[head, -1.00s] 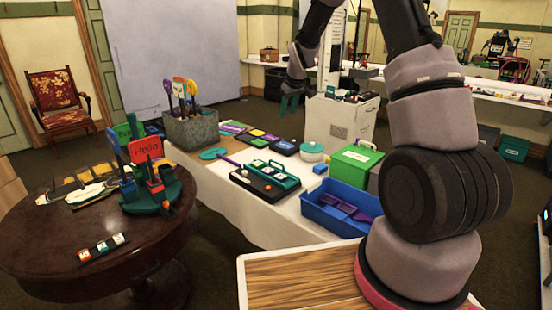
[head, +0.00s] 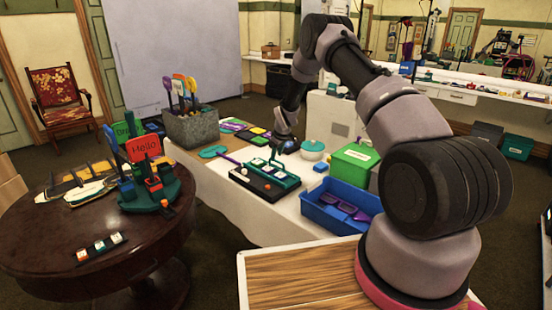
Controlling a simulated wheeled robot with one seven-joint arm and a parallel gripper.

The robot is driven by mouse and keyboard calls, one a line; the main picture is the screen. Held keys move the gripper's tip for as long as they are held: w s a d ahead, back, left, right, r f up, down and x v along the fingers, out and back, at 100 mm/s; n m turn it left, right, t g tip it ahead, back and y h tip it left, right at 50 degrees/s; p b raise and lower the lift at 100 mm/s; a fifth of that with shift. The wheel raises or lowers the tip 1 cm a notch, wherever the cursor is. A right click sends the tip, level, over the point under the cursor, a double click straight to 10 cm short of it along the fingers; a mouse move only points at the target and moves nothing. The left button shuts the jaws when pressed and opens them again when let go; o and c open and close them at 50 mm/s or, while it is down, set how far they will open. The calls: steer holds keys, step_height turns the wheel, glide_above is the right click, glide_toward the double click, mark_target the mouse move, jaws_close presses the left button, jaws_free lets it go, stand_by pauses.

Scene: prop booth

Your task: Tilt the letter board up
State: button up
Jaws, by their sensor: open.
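The likely letter board is a green-framed panel with pale tiles (head: 268,173). It lies low on a black base (head: 262,190) on the white-covered table. The base has a pale knob at its left and a small red knob in front. My gripper (head: 278,154) is open and points down just above the far edge of the green frame. Its fingers are small and dark here, and I cannot tell whether they touch the frame. I cannot read any letters on the tiles.
A blue bin (head: 328,211) with purple pieces, a green box (head: 354,160) and a teal-lidded pot (head: 312,149) stand right of the board. A stone planter (head: 192,128) and a teal paddle (head: 213,151) are left. Colored flat boxes (head: 247,133) lie behind.

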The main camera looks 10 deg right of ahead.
steer(key=shift+x, duration=1.3)
jaws_close()
stand_by(0.5)
